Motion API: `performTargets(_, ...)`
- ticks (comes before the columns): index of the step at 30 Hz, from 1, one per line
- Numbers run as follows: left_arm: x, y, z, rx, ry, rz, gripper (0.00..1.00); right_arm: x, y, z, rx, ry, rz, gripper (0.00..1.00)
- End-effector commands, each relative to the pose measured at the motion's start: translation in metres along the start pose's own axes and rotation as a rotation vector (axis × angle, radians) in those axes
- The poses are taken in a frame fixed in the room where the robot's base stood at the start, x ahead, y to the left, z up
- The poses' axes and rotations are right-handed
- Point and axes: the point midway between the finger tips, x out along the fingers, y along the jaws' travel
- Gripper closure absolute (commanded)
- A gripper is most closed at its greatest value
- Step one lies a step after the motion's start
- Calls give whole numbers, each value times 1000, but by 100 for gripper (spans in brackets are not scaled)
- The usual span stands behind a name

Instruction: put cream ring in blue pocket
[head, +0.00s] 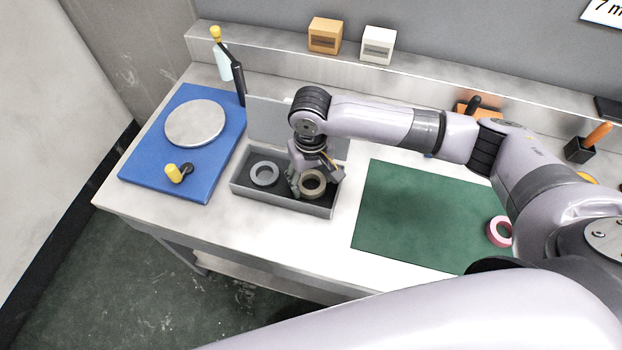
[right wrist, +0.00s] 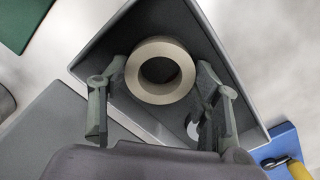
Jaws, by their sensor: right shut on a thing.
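The cream ring (head: 314,195), beige-brown in the head view, is between the fingers of my right gripper (head: 310,186), which is shut on it. It also shows in the right wrist view (right wrist: 160,97), with a finger on either side. The ring is over or inside the right part of an open grey box (head: 285,206); I cannot tell whether it touches the floor. A grey ring (head: 265,184) lies in the left part of the box. I see no clearly blue pocket; the box inside looks dark grey. My left gripper is not in view.
A green mat (head: 420,215) and a pink ring (head: 494,233) are to the right. The box's raised lid (head: 265,112) stands behind it.

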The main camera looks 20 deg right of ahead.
Motion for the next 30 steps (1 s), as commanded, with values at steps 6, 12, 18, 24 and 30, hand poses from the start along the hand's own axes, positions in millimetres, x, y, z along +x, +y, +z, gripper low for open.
performTargets(6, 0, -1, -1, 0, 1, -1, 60, 11, 0, 0, -1, 1, -1, 77)
performTargets(12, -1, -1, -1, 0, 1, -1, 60, 11, 0, 0, -1, 0, -1, 77)
performTargets(18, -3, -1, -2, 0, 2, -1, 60, 18, 0, 1, -1, -1, 0, 77)
performTargets(24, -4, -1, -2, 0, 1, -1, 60, 27, 0, 3, 0, -7, 2, 76)
performTargets(30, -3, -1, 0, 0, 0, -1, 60, 29, 0, 3, 2, -8, 2, 33)
